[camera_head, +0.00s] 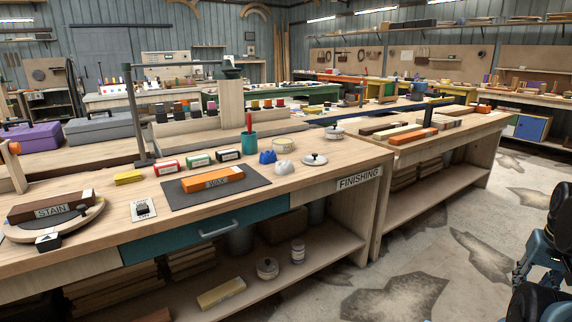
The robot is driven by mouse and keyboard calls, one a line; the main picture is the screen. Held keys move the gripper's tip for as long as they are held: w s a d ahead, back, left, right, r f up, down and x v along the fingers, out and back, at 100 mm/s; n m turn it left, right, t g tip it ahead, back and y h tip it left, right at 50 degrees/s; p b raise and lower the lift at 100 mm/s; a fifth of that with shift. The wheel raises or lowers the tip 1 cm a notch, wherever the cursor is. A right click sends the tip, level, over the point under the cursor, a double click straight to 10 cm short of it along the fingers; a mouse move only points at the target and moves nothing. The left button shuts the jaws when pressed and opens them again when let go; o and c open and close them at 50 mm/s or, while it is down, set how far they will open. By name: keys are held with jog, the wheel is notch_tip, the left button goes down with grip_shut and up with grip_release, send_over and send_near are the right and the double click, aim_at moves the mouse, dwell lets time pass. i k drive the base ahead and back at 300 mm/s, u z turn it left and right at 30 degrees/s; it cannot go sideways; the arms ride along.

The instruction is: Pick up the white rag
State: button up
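Dark parts of my own arm show at the right edge, over the floor and well apart from the bench. I cannot see gripper fingertips there.
A low shelf (310,262) runs underneath. Stained concrete floor (430,285) is open at the front right.

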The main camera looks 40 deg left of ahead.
aim_at(285, 167)
jog(key=u, duration=0.55)
jog(key=i, duration=1)
jog(key=u, duration=0.65)
